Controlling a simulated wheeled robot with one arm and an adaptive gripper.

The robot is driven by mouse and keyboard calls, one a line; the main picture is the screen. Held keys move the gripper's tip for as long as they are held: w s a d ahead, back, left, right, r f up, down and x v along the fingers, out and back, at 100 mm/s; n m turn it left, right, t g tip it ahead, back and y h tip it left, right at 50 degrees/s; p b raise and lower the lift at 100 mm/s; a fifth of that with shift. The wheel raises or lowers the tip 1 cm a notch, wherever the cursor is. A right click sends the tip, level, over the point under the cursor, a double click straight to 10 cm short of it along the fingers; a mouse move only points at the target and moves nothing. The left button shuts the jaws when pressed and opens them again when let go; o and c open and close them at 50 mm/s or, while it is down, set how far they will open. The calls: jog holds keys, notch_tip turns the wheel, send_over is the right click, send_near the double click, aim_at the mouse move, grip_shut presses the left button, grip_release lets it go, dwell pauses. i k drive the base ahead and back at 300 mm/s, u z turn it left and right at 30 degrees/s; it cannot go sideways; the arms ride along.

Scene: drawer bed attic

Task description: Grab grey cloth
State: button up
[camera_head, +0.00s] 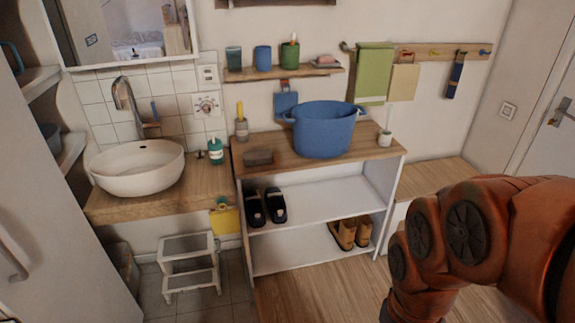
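A small dark grey-brown item (258,157) lies flat on the left part of the wooden top of the white shelf unit. It may be the grey cloth, but it is too small to tell whether it is folded fabric or a block. No other grey cloth can be made out. My orange-red arm fills the lower right of the view. My gripper is outside the picture, so its state and its distance from the item are hidden.
A large blue pot (322,130) stands right of the item on the shelf unit (310,198). A bottle (241,125) stands behind it. The sink (139,168) and white step stool (188,263) are left. A green towel (374,75) hangs behind. Open floor (300,295) lies in front.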

aim_at(264, 157)
jog(key=z, duration=0.3)
jog(key=k, duration=0.7)
jog(key=i, duration=1.65)
jog(key=u, duration=1.7)
jog(key=i, duration=1.05)
jog(key=u, duration=1.15)
